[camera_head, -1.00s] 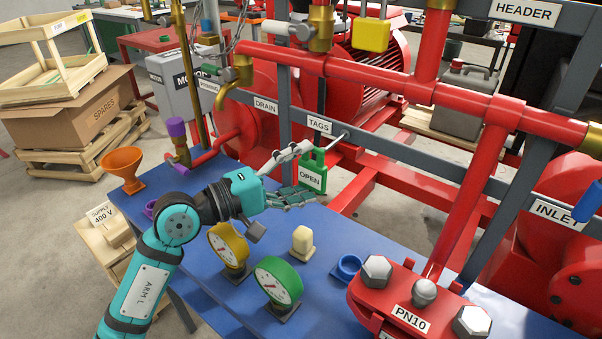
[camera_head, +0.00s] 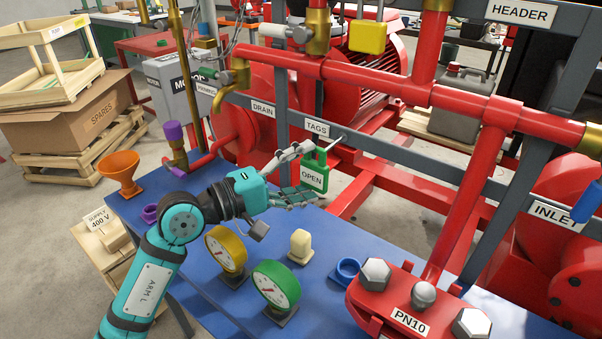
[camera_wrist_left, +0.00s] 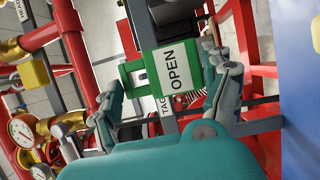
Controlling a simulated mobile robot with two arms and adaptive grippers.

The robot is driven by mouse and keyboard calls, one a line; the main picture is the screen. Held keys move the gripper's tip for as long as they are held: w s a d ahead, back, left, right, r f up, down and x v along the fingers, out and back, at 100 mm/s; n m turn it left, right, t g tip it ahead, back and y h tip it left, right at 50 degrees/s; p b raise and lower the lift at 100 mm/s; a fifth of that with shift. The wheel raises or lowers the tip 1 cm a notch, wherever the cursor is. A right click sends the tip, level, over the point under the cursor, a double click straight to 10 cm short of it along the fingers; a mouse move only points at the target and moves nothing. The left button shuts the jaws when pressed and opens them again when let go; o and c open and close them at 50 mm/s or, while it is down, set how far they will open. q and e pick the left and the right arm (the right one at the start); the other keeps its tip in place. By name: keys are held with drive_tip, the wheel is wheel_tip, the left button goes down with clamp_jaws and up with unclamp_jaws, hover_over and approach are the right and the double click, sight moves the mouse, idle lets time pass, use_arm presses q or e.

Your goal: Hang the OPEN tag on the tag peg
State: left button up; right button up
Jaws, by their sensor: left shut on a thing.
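The green OPEN tag (camera_head: 313,178) has a white label and a hanger part on top. My left gripper (camera_head: 302,177) is shut on it and holds it upright in front of the frame rail. The tag also shows between the fingers in the left wrist view (camera_wrist_left: 173,70). The pale tag peg (camera_head: 337,142) sticks out from the rail beside the TAGS label (camera_head: 317,128). The tag's top is close to the peg and overlaps it in the head view. I cannot tell whether the peg passes through the hanger. My right gripper is not in view.
Red pipes (camera_head: 390,85) and grey frame posts surround the peg. The blue table (camera_head: 215,285) below carries an orange funnel (camera_head: 121,170), a yellow gauge (camera_head: 226,250), a green gauge (camera_head: 275,285) and a red PN10 flange (camera_head: 410,305). A brass tap (camera_head: 232,85) is left of the tag.

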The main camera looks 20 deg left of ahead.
use_arm(q)
drive_tip(key=shift+w, duration=0.1)
idle(0.3)
drive_tip(key=shift+w+d+f+b, duration=0.1)
drive_tip(key=shift+w+d+b, duration=0.2)
drive_tip(key=shift+w, duration=0.5)
drive_tip(key=shift+w+d+b, duration=0.25)
drive_tip(key=shift+w+d, duration=0.05)
drive_tip(key=shift+w, duration=0.45)
drive_tip(key=shift+w+f+b, duration=0.1)
drive_tip(key=shift+f+b, duration=0.2)
drive_tip(key=shift+b, duration=0.15)
drive_tip(key=shift+f, duration=0.1)
idle(0.3)
drive_tip(key=o, duration=1)
